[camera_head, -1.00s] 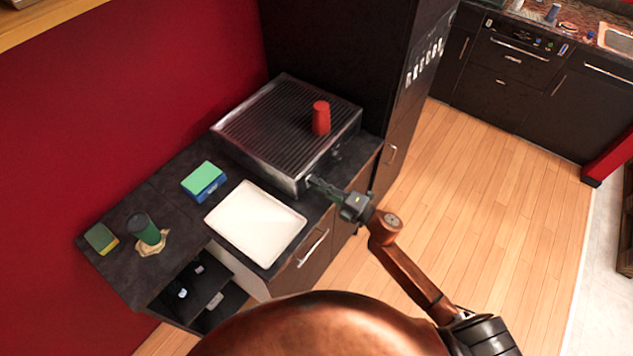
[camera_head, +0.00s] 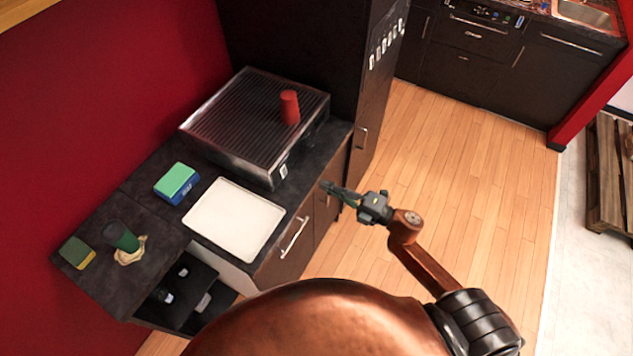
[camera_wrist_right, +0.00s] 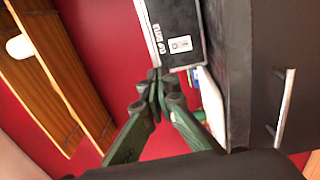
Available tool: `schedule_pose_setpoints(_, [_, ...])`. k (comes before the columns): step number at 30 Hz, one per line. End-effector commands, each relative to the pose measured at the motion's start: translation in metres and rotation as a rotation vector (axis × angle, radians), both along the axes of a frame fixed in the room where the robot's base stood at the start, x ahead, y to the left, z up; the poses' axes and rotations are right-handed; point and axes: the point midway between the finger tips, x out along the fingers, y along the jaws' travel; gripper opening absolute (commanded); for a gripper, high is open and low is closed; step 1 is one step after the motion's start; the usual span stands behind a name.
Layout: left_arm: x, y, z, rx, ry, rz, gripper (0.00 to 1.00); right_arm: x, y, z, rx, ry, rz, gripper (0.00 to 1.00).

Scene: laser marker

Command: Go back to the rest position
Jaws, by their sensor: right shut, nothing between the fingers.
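My right gripper (camera_head: 328,188) is shut and empty, held in the air just off the front edge of the dark counter, right of the white tray. In the right wrist view its green fingers (camera_wrist_right: 155,92) meet at the tips, with nothing between them. My left gripper is not in view. A grill-topped machine (camera_head: 200,125) stands at the back of the counter with a red cup (camera_head: 289,107) upright on top. The machine's front, with a light label, also shows in the right wrist view (camera_wrist_right: 178,25).
A white tray (camera_head: 235,220), a green and blue box (camera_head: 176,183), a dark green cup (camera_head: 121,237) on a beige cloth and a sponge (camera_head: 77,252) are on the counter. Open shelves (camera_head: 190,290) lie below its left end. The wooden floor (camera_head: 470,190) to the right is clear.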

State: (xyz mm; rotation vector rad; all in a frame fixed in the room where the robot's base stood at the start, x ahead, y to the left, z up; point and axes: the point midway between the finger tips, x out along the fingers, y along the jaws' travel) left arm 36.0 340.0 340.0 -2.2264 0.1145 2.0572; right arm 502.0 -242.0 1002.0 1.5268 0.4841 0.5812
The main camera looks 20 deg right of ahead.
Motion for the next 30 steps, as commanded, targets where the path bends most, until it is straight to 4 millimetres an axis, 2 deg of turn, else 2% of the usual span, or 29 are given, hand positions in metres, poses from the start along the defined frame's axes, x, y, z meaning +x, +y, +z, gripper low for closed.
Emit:
schedule_pose_setpoints(6, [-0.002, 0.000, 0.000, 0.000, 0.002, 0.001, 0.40, -0.006, -0.005, 0.002, -0.001, -0.001, -0.001, 0.00])
schedule_pose_setpoints(19, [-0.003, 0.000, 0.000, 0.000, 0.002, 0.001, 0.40, -0.006, -0.005, 0.001, -0.001, -0.001, -0.003, 0.00])
schedule_pose_setpoints(22, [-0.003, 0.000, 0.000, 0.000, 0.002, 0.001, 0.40, -0.004, -0.009, -0.004, 0.006, 0.011, -0.013, 0.00])
schedule_pose_setpoints(23, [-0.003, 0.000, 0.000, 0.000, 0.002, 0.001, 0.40, -0.002, -0.011, -0.008, 0.013, 0.023, -0.023, 0.00])
schedule_pose_setpoints(26, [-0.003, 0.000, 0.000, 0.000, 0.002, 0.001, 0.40, 0.007, -0.031, -0.039, 0.056, 0.097, -0.085, 0.00])
schedule_pose_setpoints(29, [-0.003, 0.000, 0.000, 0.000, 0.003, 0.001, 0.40, 0.016, -0.061, -0.092, 0.128, 0.219, -0.191, 0.00])
schedule_pose_setpoints(30, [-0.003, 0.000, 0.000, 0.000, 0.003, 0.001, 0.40, 0.018, -0.075, -0.118, 0.164, 0.276, -0.240, 0.00])
